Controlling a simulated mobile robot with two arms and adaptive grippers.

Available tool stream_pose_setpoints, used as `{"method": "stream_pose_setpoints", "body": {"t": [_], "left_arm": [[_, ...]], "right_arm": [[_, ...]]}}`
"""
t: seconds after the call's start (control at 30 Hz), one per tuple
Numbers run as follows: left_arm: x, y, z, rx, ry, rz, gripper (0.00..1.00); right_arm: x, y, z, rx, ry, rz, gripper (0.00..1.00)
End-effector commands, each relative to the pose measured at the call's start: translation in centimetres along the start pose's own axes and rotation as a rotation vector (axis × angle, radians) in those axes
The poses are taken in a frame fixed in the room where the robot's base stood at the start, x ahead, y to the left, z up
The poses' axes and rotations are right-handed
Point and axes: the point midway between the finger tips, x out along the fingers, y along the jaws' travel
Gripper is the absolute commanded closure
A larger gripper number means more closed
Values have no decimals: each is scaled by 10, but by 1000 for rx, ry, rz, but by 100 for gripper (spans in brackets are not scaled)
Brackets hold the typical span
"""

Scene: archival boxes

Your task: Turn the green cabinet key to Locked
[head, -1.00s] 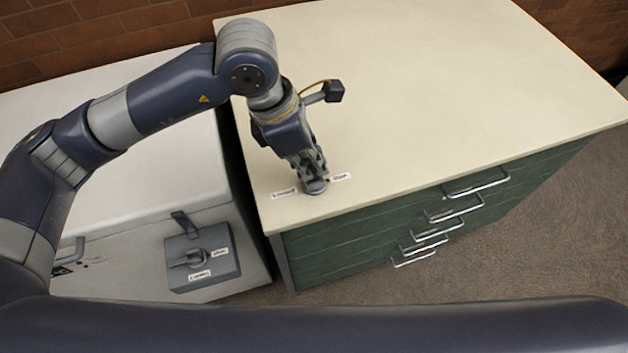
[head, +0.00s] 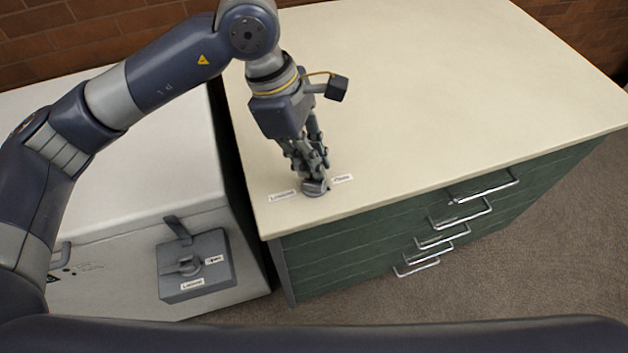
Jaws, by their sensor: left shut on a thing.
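The green cabinet (head: 345,258) has a cream top (head: 420,90). A small grey round key (head: 313,191) sits on the top near its front left corner. One white label (head: 282,195) lies to its left and another (head: 342,178) to its right; their print is too small to read surely. My left gripper (head: 314,183) points down and is shut on the key, hiding most of it, so I cannot tell which way the key points. My right gripper is not in view.
A white cabinet (head: 110,150) stands at the left, with a grey lock box (head: 195,265) carrying its own key and labels on its front. Silver drawer handles (head: 460,212) stick out of the green front. The rest of the cream top is clear.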

Motion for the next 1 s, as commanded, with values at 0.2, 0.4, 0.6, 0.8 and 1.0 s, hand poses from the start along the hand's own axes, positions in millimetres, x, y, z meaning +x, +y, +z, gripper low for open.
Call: {"method": "stream_pose_setpoints", "body": {"t": [0.2,0.4,0.6,0.8,1.0], "left_arm": [[3,1,0,83,1,-25,100],[3,2,0,246,0,-75,100],[3,4,1,423,1,-130,100],[2,4,2,558,1,-172,100],[1,4,2,574,0,-177,100]], "right_arm": [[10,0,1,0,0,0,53],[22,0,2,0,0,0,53],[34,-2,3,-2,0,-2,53],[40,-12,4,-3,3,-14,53],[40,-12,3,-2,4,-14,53]]}}
